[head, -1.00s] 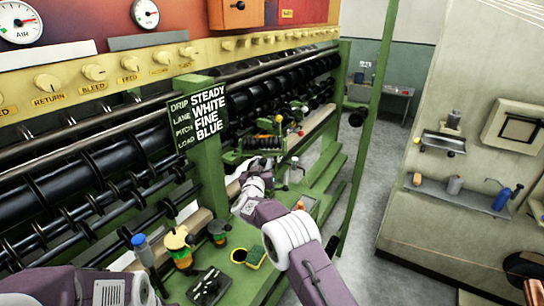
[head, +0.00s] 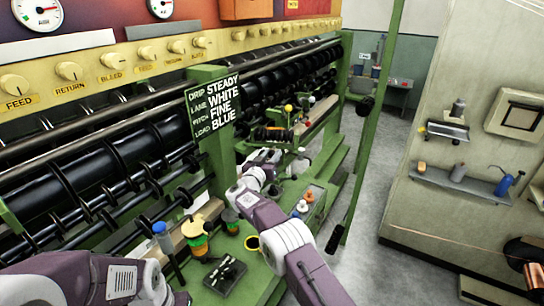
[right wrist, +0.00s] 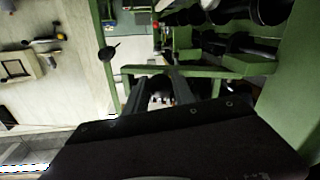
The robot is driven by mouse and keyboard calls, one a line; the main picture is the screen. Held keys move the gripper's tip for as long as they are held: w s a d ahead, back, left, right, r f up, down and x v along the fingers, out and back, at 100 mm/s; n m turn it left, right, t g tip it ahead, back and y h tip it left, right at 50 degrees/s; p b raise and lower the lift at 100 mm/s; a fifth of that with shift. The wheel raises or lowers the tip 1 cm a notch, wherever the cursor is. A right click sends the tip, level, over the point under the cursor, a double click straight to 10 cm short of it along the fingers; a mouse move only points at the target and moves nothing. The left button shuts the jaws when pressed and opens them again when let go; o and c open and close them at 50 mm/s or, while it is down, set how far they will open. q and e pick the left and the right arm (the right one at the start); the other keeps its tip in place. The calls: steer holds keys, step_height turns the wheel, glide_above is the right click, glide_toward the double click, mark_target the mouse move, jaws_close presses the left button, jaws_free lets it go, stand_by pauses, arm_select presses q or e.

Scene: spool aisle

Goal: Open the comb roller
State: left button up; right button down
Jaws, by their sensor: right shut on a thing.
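A roller unit (head: 272,133) with dark rollers in a green frame sits on the machine past the sign; I cannot tell for certain that it is the comb roller. My right gripper (head: 290,165) reaches in just in front of it. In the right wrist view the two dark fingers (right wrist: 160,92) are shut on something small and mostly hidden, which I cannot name. A green frame bar lies just beyond the fingertips there. My left arm enters at the lower left of the head view; its gripper is out of the picture.
A sign (head: 212,107) reads STEADY, WHITE, FINE, BLUE. Spools (head: 196,232) and a black tray (head: 225,274) stand on the green bench below. A green post (head: 372,120) rises right of the machine. The grey aisle floor (head: 385,190) is clear.

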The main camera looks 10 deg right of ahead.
mark_target(276, 139)
steer(key=c, duration=1.1)
jaws_free()
steer(key=shift+a+r, duration=0.1)
steer(key=shift+o, duration=0.2)
step_height(276, 139, up, 4)
steer(key=shift+r, duration=0.15)
steer(key=s+d+r+b, duration=0.2)
steer(key=s+d+r, duration=0.4)
steer(key=d, duration=0.3)
steer(key=shift+s+r+b, duration=0.35)
steer(key=shift+s, duration=0.3)
